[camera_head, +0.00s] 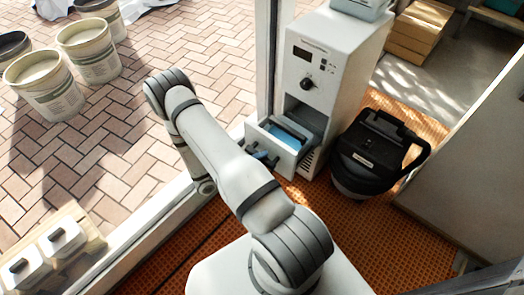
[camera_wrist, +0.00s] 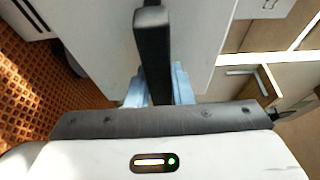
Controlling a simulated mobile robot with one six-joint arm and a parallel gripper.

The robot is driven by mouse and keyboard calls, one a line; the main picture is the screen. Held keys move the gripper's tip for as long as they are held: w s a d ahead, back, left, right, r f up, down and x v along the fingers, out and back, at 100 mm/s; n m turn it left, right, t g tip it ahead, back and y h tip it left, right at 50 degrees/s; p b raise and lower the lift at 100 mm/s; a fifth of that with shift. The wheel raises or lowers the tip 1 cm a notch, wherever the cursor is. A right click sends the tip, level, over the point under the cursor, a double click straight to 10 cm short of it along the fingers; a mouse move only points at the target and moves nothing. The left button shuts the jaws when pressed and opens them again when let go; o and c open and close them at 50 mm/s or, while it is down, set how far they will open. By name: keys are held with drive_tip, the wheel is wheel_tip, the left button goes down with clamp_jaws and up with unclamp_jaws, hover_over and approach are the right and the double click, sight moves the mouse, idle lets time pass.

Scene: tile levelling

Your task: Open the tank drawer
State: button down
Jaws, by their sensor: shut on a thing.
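The tank drawer (camera_head: 284,156) is in the lower part of a tall white machine (camera_head: 318,62) in the head view. It stands pulled out of its opening, and something blue shows inside it. Its white front (camera_wrist: 205,45) shows in the wrist view with a black bar handle (camera_wrist: 153,45). My gripper (camera_head: 264,158) is at the drawer front, partly hidden by my arm. In the wrist view its pale blue fingers (camera_wrist: 158,86) are shut on the handle, one on each side.
A black and grey vacuum-like canister (camera_head: 375,155) stands close to the right of the machine. A glass wall post (camera_head: 268,60) is close on its left. Several buckets (camera_head: 45,85) stand on the brick paving outside. Orange grating (camera_head: 215,235) covers the floor.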

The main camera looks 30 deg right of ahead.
drive_tip(key=shift+s+a, duration=0.15)
drive_tip(key=shift+a, duration=0.05)
drive_tip(key=c, duration=1.3)
unclamp_jaws()
drive_tip(key=shift+w, duration=0.25)
drive_tip(key=shift+a, duration=0.2)
drive_tip(key=a, duration=0.2)
drive_tip(key=a+p, duration=0.1)
drive_tip(key=a, duration=0.4)
drive_tip(key=shift+w+a, duration=0.2)
drive_tip(key=shift+w, duration=0.2)
